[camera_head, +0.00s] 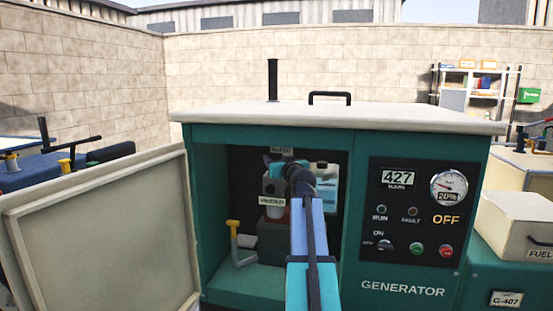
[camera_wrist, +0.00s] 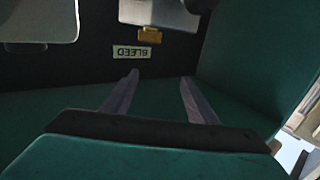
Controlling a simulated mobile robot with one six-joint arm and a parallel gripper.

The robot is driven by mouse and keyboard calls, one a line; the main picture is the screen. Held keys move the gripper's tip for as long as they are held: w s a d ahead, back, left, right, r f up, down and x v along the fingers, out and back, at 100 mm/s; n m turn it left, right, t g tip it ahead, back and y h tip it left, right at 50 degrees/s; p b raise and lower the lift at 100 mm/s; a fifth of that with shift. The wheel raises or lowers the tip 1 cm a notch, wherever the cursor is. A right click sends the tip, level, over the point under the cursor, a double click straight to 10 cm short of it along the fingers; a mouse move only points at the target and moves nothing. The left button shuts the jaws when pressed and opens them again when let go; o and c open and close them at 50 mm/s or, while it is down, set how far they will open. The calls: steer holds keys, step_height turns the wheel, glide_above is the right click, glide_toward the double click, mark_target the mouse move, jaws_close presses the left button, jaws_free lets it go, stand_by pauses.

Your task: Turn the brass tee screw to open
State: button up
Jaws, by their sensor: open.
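The brass tee screw (camera_wrist: 150,36) shows in the wrist view as a small brass piece at the lower edge of a pale body (camera_wrist: 160,12). An upside-down BLEED label (camera_wrist: 132,52) is on the dark panel close to it. My gripper (camera_wrist: 159,75) is open, its two grey fingers apart with nothing between them. The fingertips point toward the label and screw and do not appear to touch the screw. In the head view my arm reaches into the open generator compartment, hiding the screw and the fingertips.
The generator cabinet (camera_head: 272,112) has its pale door (camera_head: 105,235) swung open to the left. A yellow-handled lever (camera_head: 233,228) stands low inside the compartment. The control panel (camera_head: 414,215) reads OFF at right.

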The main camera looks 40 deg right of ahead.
steer(key=shift+a+v, duration=0.25)
steer(key=shift+v, duration=1.1)
steer(key=shift+w+r, duration=0.15)
